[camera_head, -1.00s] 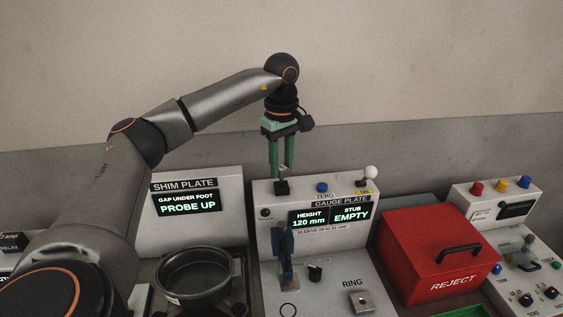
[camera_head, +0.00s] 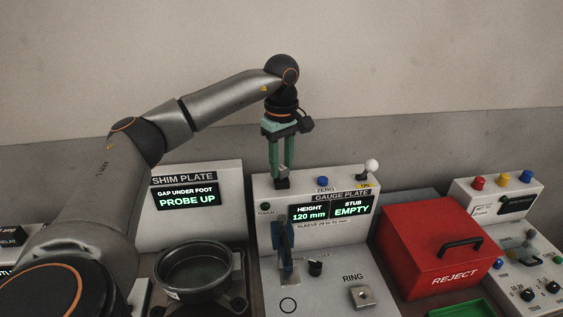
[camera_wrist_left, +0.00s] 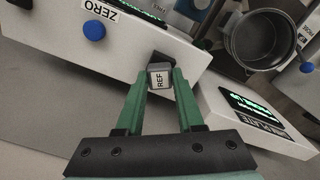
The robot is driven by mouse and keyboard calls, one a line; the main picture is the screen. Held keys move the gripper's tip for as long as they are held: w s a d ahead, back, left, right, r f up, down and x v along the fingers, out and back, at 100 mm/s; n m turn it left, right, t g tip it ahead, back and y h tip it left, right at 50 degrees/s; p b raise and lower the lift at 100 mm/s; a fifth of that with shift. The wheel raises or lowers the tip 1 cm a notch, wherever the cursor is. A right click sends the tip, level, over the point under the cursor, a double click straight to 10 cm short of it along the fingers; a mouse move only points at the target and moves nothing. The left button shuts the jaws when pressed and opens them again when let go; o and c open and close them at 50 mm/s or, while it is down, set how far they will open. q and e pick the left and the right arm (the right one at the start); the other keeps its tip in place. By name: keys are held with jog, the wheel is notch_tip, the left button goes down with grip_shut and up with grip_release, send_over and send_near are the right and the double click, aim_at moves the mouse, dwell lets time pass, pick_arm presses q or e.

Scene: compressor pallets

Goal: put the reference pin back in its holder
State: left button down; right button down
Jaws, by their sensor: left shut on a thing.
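The reference pin (camera_wrist_left: 160,77) shows in the left wrist view as a small grey block with a REF label between my fingertips. My left gripper (camera_head: 282,180) is shut on it, pointing down over the top left edge of the gauge plate (camera_head: 330,184). A dark holder (camera_head: 282,184) is at the fingertips on that edge, and the left wrist view shows it (camera_wrist_left: 161,58) just beyond the pin. The pin's lower end is hidden, so I cannot tell how deep it sits. My right gripper is not in view.
A blue ZERO button (camera_head: 322,181) and a white-knobbed lever (camera_head: 371,166) stand to the right on the same top. A dark pan (camera_head: 194,268) sits left, and a red REJECT box (camera_head: 430,248) stands right. The wall behind is bare.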

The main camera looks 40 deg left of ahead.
aim_at(282, 167)
pick_arm(q)
jog(key=shift+f, duration=0.45)
jog(key=shift+c, duration=2.3)
grip_release()
notch_tip(282, 167, up, 7)
jog(key=shift+w+f+b, duration=0.1)
jog(key=shift+b, duration=0.2)
notch_tip(282, 167, up, 6)
jog(key=shift+f+p, duration=0.1)
jog(key=shift+p, duration=0.85)
jog(key=shift+f, duration=0.1)
